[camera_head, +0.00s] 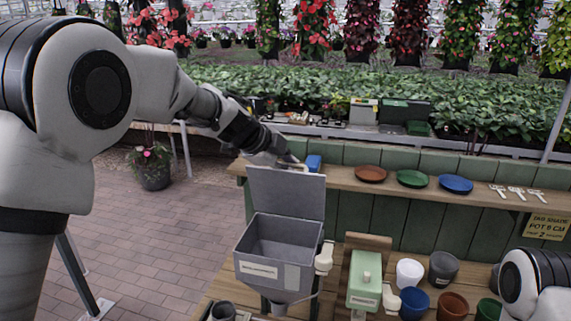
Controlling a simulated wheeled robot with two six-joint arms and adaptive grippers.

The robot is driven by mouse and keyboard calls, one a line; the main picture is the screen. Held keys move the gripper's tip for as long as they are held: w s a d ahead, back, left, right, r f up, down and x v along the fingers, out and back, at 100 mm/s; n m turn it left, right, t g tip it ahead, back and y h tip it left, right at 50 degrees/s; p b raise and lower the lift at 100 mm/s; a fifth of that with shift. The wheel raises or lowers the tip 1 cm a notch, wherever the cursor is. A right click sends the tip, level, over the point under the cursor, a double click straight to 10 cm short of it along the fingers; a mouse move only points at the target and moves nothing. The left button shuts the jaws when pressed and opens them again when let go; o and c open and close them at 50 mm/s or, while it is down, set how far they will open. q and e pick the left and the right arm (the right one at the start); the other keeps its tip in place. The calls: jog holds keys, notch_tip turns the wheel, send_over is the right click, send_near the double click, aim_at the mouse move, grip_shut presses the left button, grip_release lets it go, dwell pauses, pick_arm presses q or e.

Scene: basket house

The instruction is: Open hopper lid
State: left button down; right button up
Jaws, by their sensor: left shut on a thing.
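The grey hopper (256,266) stands on the wooden bench with its open top facing up and its inside showing empty. Its lid (286,193) is raised and stands nearly upright at the back of the hopper. My left gripper (282,158) reaches in from the left and is shut at the lid's top edge; the fingertips are small and partly hidden. My right arm shows only as a part at the lower right corner, and its gripper is out of view.
A green dispenser (365,281) stands right of the hopper. Several pots, including a white one (409,272) and a blue one (413,303), stand beside it. A shelf (335,178) behind holds brown, green and blue saucers (455,184) and white labels.

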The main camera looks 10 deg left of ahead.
pick_arm(q)
jog(key=shift+w+a+r, duration=0.1)
jog(key=shift+w+r, duration=0.15)
jog(key=shift+r, duration=0.2)
jog(key=c, duration=1.5)
grip_release()
jog(key=shift+c, duration=0.2)
jog(key=shift+o, duration=0.2)
jog(key=shift+w+f, duration=0.3)
jog(key=shift+w, duration=0.1)
jog(key=shift+s+f, duration=0.15)
jog(key=shift+s, duration=0.15)
